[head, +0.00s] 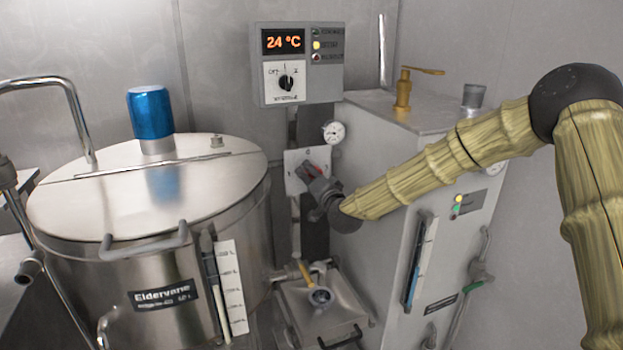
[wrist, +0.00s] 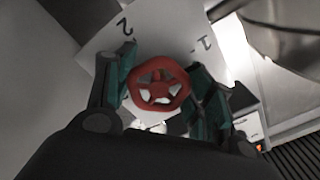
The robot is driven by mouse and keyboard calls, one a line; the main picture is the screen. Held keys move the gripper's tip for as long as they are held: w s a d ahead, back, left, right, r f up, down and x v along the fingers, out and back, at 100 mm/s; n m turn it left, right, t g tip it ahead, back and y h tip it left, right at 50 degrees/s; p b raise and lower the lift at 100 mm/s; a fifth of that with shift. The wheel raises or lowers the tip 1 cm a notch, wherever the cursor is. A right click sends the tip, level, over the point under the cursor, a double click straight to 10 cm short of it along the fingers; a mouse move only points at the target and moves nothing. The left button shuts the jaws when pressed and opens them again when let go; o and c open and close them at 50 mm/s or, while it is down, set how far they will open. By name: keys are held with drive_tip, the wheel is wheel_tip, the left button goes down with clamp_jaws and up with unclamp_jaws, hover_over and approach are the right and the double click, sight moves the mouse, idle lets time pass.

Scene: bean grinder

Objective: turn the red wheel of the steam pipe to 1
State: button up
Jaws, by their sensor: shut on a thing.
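The red wheel (wrist: 159,84) sits in front of a pale plate (wrist: 97,48) marked 2 and 1 in the wrist view. My gripper (wrist: 160,88) has its green-padded fingers on either side of the wheel and is shut on it. In the head view my gripper (head: 322,195) reaches the plate (head: 297,163) on the dark pipe between the kettle and the grey cabinet. Only a bit of the red wheel (head: 312,168) shows there; the rest is hidden by the gripper. I cannot tell which mark the wheel stands at.
A large steel kettle (head: 150,205) stands at the left with a blue-capped lid motor (head: 150,112). A control box (head: 298,62) above reads 24 °C. A grey cabinet (head: 385,170) with a brass tap (head: 404,88) stands close at the right. A small lidded box (head: 325,312) lies below.

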drive_tip(key=shift+f+n, duration=0.15)
drive_tip(key=shift+n, duration=0.45)
drive_tip(key=o, duration=1.1)
drive_tip(key=shift+c, duration=0.2)
drive_tip(key=v, duration=1.2)
